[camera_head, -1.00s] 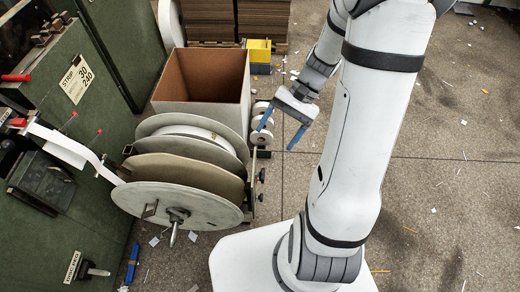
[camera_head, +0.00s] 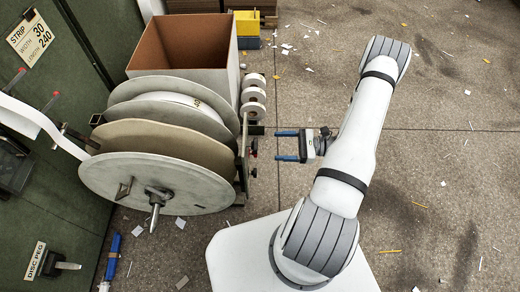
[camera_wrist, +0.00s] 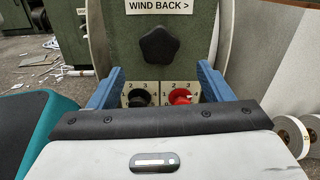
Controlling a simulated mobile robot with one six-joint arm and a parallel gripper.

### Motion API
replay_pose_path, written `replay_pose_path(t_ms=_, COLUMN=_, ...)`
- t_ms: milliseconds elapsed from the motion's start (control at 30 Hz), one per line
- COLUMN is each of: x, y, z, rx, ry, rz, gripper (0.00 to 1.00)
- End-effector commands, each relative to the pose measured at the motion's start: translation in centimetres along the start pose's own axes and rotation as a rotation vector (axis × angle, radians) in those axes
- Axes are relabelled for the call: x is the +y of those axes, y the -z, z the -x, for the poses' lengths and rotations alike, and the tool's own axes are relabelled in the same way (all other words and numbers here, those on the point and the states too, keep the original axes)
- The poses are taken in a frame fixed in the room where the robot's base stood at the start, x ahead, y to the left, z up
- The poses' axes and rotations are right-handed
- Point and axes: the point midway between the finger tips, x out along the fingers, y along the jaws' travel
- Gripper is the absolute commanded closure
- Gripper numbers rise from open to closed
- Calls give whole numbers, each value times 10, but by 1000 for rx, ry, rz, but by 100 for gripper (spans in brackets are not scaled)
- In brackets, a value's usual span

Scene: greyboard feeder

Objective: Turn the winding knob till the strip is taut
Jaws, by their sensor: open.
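The winding knob (camera_wrist: 160,46), black and lobed, sits on a green plate under a "WIND BACK >" label in the wrist view. My gripper (camera_head: 277,146) is open and empty, its blue fingers pointing left at the side of the reel stand in the head view. In the wrist view my gripper (camera_wrist: 160,72) has one finger on either side below the knob, apart from it. The white strip (camera_head: 42,122) runs from the green machine down to the large reel (camera_head: 125,185), with a bend in it.
A black dial (camera_wrist: 139,95) and a red dial (camera_wrist: 181,96) with numbered scales sit below the knob, between my fingers. White rolls (camera_head: 253,94) stand behind the reel stand. An open cardboard box (camera_head: 228,85) is behind the reel. The floor at right is clear apart from scraps.

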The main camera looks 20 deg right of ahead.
Motion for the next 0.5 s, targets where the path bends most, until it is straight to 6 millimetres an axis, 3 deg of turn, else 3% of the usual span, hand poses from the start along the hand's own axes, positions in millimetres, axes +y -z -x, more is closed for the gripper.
replay_pose_path(t_ms=500, x=1, y=1, z=-70, rx=-1, ry=-3, rz=-1, gripper=27)
